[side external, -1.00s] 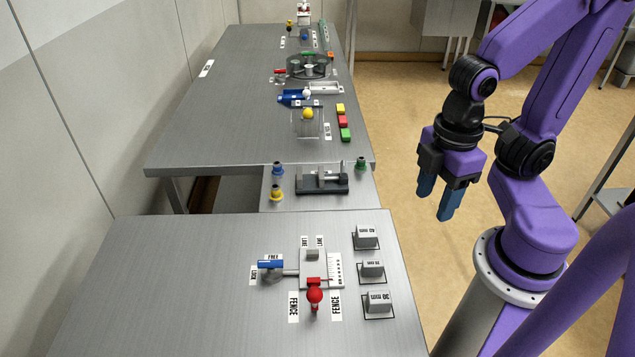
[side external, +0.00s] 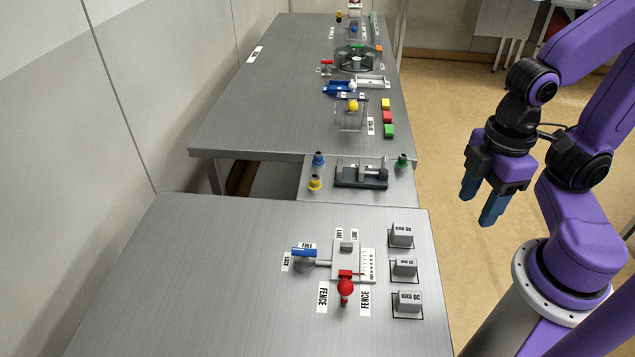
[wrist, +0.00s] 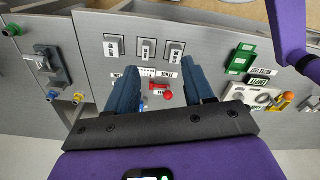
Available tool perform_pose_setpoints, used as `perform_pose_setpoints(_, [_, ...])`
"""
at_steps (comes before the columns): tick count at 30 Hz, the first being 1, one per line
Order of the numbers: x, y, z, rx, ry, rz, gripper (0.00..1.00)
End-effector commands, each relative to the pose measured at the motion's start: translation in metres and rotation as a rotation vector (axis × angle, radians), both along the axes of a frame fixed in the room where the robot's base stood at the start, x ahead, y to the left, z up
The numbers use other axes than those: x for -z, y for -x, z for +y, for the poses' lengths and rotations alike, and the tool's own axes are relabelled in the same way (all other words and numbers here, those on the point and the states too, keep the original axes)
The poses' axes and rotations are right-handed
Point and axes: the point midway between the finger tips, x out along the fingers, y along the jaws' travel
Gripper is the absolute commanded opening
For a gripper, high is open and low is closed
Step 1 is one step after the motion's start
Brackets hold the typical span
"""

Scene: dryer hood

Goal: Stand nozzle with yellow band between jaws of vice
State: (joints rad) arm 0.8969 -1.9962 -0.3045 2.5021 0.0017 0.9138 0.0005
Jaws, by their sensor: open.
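The nozzle with the yellow band (side external: 315,184) stands on the small shelf, left of and slightly nearer than the vice. It also shows small in the wrist view (wrist: 78,98). The vice (side external: 361,175) is a dark base with grey jaws; in the wrist view it lies at the left (wrist: 48,66). No nozzle shows between its jaws, though detail is small. My gripper (side external: 478,207) is open and empty, over the floor to the right of the tables and well away from the nozzle. Both blue fingers (wrist: 160,66) show apart in the wrist view.
A blue-banded nozzle (side external: 318,160) and a green-banded nozzle (side external: 402,161) stand near the vice. The near table holds a fence fixture with a red knob (side external: 345,288) and grey blocks (side external: 404,268). The far table (side external: 240,120) carries several other fixtures.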

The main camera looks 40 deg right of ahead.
Motion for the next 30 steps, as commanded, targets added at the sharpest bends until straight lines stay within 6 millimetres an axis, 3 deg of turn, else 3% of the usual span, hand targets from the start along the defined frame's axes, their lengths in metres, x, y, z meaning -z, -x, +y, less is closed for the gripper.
perform_pose_setpoints(22, [-0.001,-0.003,0.002,0.022,0.000,0.001,0.57])
perform_pose_setpoints(26, [-0.004,-0.021,0.013,0.155,0.002,0.004,0.57])
perform_pose_setpoints(30, [-0.010,-0.059,0.034,0.435,0.001,0.010,0.57])
